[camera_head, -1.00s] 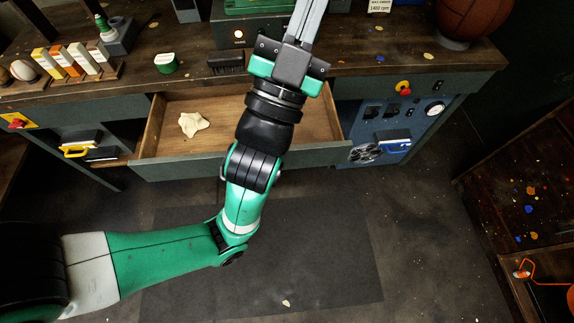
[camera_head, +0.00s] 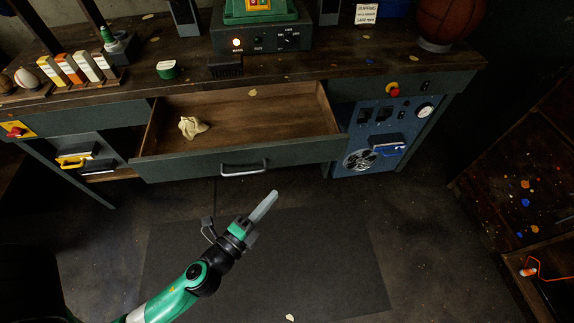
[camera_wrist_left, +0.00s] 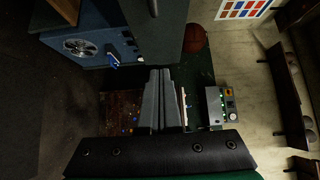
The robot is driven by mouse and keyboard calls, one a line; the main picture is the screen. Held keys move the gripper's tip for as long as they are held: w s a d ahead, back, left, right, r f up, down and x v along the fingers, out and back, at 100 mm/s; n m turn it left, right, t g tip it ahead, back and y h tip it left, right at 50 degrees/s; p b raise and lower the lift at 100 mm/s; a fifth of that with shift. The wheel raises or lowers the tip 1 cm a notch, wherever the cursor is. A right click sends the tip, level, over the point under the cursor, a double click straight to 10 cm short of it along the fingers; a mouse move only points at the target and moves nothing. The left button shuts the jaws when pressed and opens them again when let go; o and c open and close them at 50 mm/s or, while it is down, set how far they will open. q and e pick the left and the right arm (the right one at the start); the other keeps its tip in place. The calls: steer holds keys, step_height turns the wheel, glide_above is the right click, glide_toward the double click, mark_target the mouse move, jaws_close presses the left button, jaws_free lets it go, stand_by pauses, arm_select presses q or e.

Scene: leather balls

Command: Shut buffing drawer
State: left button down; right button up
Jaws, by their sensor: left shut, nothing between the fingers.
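The buffing drawer (camera_head: 190,165) stands pulled out from the workbench, its wooden inside showing. A pale crumpled cloth (camera_head: 192,127) lies in its left part. A grey bar handle (camera_head: 244,168) is on the middle of its front. My left gripper (camera_head: 264,206) is shut and empty, in front of and below the drawer front in the head view, apart from the handle. Its closed fingers also show in the left wrist view (camera_wrist_left: 161,98), where a dark panel (camera_wrist_left: 180,30) at the top looks like the drawer front. My right gripper is in neither view.
The bench top (camera_head: 330,78) holds a green machine (camera_head: 262,12), a brush (camera_head: 225,67), several coloured bars (camera_head: 85,68) and a basketball (camera_head: 450,20). A blue unit with a fan (camera_head: 360,160) is right of the drawer.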

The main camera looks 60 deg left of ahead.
arm_select(q)
glide_toward(296, 155)
steer(key=w+d, duration=0.1)
steer(key=w, duration=0.3)
steer(key=p, duration=0.1)
steer(key=a+p, duration=0.1)
steer(key=w+a+p, duration=0.1)
steer(key=shift+a+r, duration=0.25)
steer(key=shift+r, duration=0.1)
steer(key=shift+w+a+f+p, duration=0.2)
steer(key=shift+a+p, duration=0.1)
steer(key=shift+p, duration=0.2)
steer(key=shift+f, duration=0.1)
